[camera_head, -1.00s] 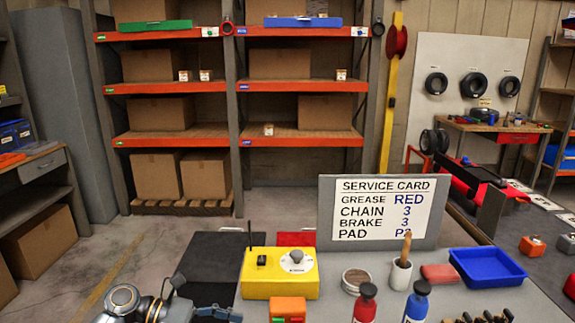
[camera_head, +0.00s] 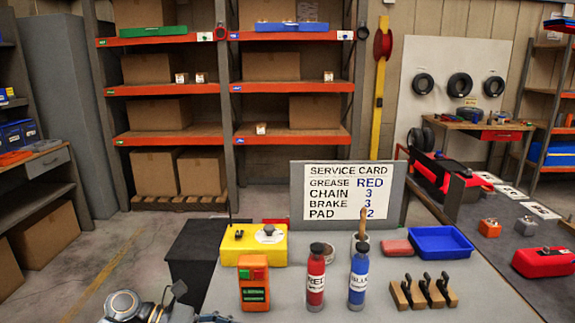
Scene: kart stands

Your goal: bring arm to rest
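My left arm (camera_head: 123,303) comes in at the bottom left corner, in front of the grey bench (camera_head: 225,292). Only a dark sliver of what looks like its gripper (camera_head: 213,318) shows at the bottom edge, so its fingers cannot be made out. Nothing is seen held in it. My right arm and gripper are not in view.
On the bench are a yellow box (camera_head: 236,250), an orange control box (camera_head: 253,283), a red bottle (camera_head: 316,278), a blue bottle (camera_head: 358,280), a blue tray (camera_head: 440,241) and a service card (camera_head: 348,192). Floor is clear at left (camera_head: 90,270).

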